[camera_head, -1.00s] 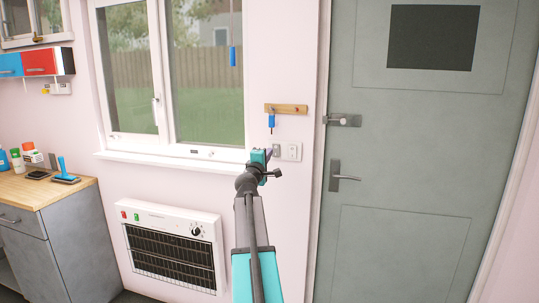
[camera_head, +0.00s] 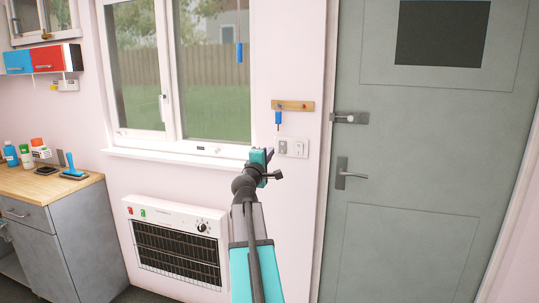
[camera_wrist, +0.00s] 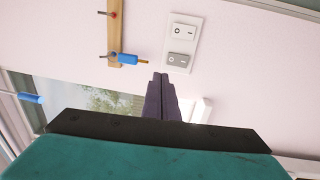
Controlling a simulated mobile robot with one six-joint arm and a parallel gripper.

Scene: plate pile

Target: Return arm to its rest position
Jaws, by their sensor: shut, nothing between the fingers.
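My arm extends forward and up from the bottom of the head view. The switch plate (camera_head: 291,148) is on the wall just right of the gripper tip. It also shows in the wrist view (camera_wrist: 182,43), beyond the fingertips. I cannot tell the exact gap to the wall.
A wooden hook rail (camera_head: 293,105) with a blue-handled tool (camera_head: 278,118) hangs above the gripper. A grey door (camera_head: 408,170) stands at right. A white heater (camera_head: 177,245) is below the window. A wooden-topped counter (camera_head: 45,186) with bottles and a blue-handled brush (camera_head: 72,170) is at left.

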